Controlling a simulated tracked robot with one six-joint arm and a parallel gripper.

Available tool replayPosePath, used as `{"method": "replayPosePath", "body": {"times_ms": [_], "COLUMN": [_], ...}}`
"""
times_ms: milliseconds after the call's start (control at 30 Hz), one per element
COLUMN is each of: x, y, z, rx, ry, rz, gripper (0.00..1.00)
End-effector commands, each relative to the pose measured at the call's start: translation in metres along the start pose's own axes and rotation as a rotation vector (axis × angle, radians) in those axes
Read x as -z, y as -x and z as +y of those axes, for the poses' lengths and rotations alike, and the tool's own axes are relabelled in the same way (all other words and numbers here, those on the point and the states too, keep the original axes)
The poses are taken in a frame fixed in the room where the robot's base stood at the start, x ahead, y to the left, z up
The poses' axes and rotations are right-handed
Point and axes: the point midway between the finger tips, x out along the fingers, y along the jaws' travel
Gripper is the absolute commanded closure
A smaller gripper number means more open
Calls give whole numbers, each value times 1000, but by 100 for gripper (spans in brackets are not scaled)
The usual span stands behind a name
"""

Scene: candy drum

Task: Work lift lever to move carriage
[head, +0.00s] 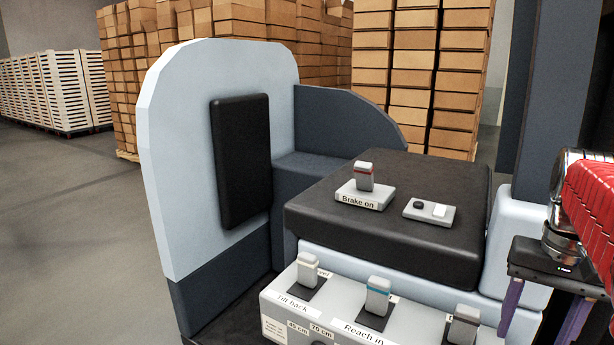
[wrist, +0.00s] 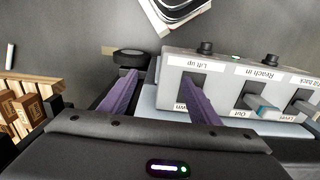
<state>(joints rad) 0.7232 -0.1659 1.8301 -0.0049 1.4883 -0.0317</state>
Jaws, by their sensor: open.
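The lift lever (head: 462,324) is a pale grey handle at the bottom edge of the head view, right of the reach and tilt levers. Its label is mostly cut off there. My gripper (head: 540,325) hangs to its right with purple fingers apart. In the wrist view, the "Lift up" label (wrist: 203,65) appears upside down on the grey lever panel (wrist: 172,62). My gripper (wrist: 160,75) is open and empty there. Its right finger overlaps the lift position and hides most or all of the lever. I cannot tell whether it touches. The carriage is not identifiable.
The reach lever (head: 377,296) and tilt lever (head: 308,270) stand close on the left. Behind them, a black console top (head: 430,185) carries the "Brake on" lever (head: 364,176). A dark post (head: 555,75) rises at the right. Open floor (head: 90,230) lies left.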

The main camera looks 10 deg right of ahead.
Motion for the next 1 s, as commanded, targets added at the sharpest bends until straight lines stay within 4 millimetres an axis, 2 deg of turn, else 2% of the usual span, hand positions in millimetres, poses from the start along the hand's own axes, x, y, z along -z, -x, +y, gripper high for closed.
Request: {"method": "replayPosePath", "body": {"times_ms": [267,433,700,1000], "x": [-5,-20,-63,-122], "y": [-27,-46,-74,-94], "z": [-25,-59,-118,-164], "rx": [1,12,55,119], "ry": [55,141,320,526], "rz": [106,200,345,440], "gripper": [44,44,44,44]}}
